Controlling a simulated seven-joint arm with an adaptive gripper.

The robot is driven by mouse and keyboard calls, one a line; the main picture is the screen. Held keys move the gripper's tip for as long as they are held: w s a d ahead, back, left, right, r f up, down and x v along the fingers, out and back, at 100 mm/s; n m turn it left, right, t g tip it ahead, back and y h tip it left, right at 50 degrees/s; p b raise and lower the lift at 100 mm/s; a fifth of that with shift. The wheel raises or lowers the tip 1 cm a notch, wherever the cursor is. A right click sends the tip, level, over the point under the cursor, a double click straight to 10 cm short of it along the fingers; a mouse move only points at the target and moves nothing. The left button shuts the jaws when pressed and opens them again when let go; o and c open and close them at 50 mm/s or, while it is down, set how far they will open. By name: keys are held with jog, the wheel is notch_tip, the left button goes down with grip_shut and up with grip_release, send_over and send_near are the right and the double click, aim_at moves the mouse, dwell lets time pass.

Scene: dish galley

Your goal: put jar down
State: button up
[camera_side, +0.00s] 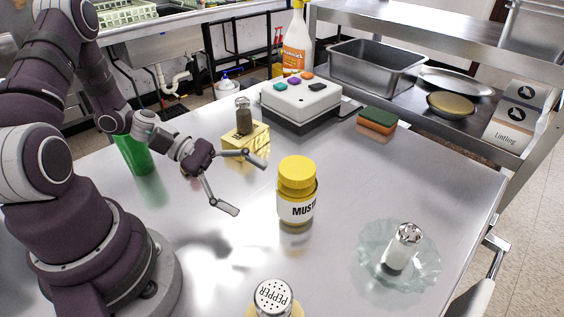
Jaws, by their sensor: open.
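The jar is a yellow mustard jar (297,193) with a yellow lid and a white label. It stands upright on the metal table in the middle of the side view. My gripper (252,186) is to the left of the jar, with its two fingers spread wide and pointing towards it. The gripper is open and empty. A gap shows between the fingertips and the jar in this view.
A pepper shaker (273,298) stands at the front edge. A glass plate (433,262) holds a salt shaker (403,248) at right. Behind stand a yellow block (247,143) bearing a small shaker (243,117), a button box (300,103) and a sponge (377,121). A green cup (134,155) is at left.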

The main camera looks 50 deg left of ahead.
aim_at(314, 170)
jog(key=w+d+n+t, duration=0.1)
jog(key=w+n+t, duration=0.1)
jog(key=w+n, duration=0.1)
jog(key=w+d+n+t, duration=0.2)
jog(key=w+n+t, duration=0.1)
jog(key=w+d+n+t, duration=0.2)
jog(key=w+n, duration=0.1)
jog(key=shift+w+r+n+t+y, duration=0.25)
jog(key=shift+n+t+y, duration=0.05)
jog(key=shift+n+t, duration=0.1)
jog(key=c, duration=1.1)
